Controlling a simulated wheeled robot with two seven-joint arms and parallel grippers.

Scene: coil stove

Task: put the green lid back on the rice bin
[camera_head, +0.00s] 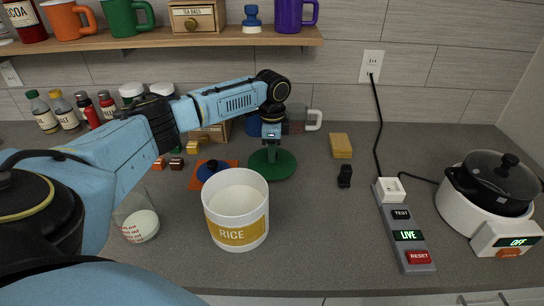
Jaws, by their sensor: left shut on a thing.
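The white rice bin (237,220) with a yellow RICE label stands open on the grey counter in the middle. The green lid (283,165) is just behind it to the right, with a knob on top. My left gripper (272,138) is shut on the green lid from above, its arm reaching in from the left. The lid looks level and at or near counter height; I cannot tell if it touches the counter. My right gripper is not in view.
A measuring cup (137,222) stands left of the bin. Small blocks and a blue-knobbed object (208,170) lie behind it. Bottles (66,115) line the back left. A power strip (405,235) and cooker (487,200) stand right. A shelf (170,38) with mugs hangs above.

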